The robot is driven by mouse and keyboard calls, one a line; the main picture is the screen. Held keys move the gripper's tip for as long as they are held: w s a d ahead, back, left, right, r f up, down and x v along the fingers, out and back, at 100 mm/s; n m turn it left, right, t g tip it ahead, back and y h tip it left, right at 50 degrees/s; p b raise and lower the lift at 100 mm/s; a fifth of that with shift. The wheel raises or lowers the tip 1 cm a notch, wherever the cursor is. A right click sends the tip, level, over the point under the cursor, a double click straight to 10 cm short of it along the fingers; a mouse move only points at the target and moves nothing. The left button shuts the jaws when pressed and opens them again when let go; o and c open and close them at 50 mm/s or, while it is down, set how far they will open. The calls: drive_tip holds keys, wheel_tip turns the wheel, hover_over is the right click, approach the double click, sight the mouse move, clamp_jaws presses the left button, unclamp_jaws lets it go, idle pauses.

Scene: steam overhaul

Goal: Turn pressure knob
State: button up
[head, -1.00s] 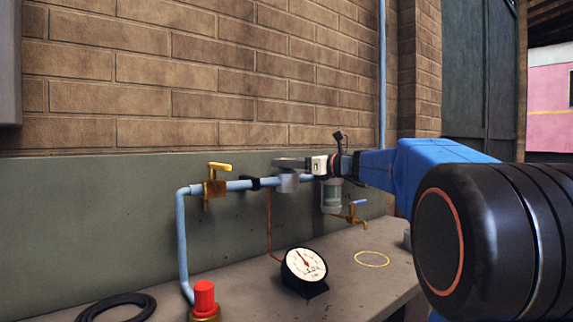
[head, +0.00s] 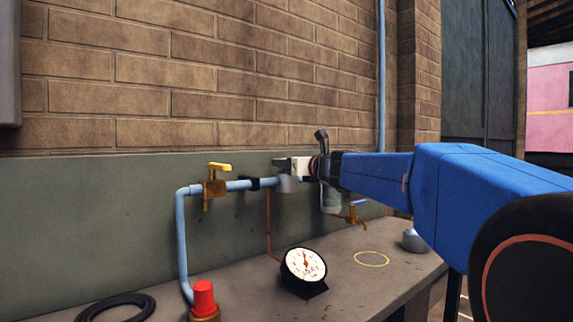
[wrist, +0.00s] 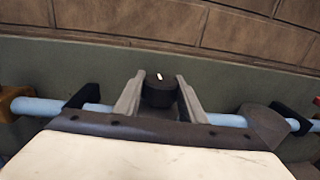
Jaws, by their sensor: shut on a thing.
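The pressure knob (wrist: 159,91) is a dark round knob with a white mark on its top, seen in the wrist view. My gripper (wrist: 159,88) has one finger on each side of the knob and is shut on it. In the head view my gripper (head: 283,165) is at the regulator (head: 288,184) on the blue pipe, and the knob is hidden there. The pressure gauge (head: 304,264) stands on the bench below, with a white dial and a red needle pointing about upward.
A brass valve with a yellow lever (head: 215,186) sits on the pipe to the left. A red-capped fitting (head: 204,298), a black hose coil (head: 118,307) and a yellow ring (head: 372,259) are on the bench (head: 240,295). The wall (head: 90,210) is close behind.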

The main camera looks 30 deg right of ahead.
idle(0.3)
drive_tip(key=o, duration=1)
drive_tip(key=shift+o, duration=0.2)
drive_tip(key=s+d, duration=0.2)
drive_tip(key=s, duration=1.5)
drive_tip(key=shift+s+d, duration=0.1)
drive_tip(key=shift+s, duration=0.1)
